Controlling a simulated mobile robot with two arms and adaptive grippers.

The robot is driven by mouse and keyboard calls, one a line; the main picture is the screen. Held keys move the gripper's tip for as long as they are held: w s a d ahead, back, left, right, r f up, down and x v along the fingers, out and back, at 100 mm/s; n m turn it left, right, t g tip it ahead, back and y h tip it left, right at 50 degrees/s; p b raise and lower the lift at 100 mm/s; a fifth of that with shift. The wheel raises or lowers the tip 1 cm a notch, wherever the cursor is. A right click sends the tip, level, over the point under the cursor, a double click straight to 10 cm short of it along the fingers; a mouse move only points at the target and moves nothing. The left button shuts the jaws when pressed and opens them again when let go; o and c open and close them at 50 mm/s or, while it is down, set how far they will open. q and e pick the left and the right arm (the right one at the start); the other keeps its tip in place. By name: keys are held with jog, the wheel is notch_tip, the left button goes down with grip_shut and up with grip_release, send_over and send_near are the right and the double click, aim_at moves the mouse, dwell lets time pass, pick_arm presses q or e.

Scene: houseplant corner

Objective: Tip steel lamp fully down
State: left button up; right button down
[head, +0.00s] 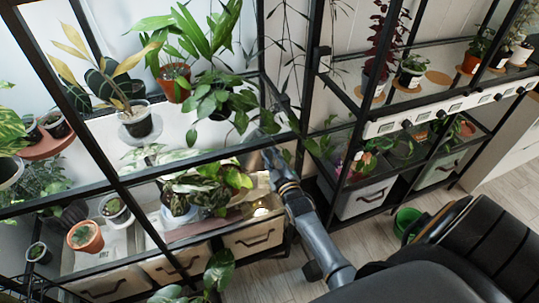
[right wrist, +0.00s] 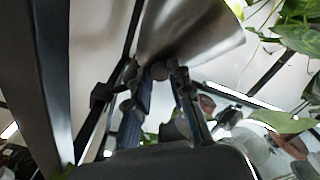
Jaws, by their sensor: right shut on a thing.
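The steel lamp (right wrist: 190,30) shows in the right wrist view as a brushed metal, flared shade at the top middle, cut off by the upper edge. My right gripper (right wrist: 160,72) has its fingertips together at the lower rim of the shade, shut on the lamp. In the head view my right arm reaches up from the bottom right to the shelf, and the right gripper (head: 268,150) is among leaves there. The lamp is hard to make out in that view, with leaves and the gripper around it. My left gripper is in neither view.
Black-framed shelves hold several potted plants, including a terracotta pot (head: 85,237) at the left. A leafy plant (head: 205,187) stands close left of my right gripper. Drawers (head: 253,238) sit below. A green bucket (head: 407,222) stands on the wooden floor at the right.

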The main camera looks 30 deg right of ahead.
jog(key=shift+d, duration=0.1)
jog(key=c, duration=1.2)
grip_release()
jog(key=v, duration=1.2)
jog(key=shift+f, duration=0.15)
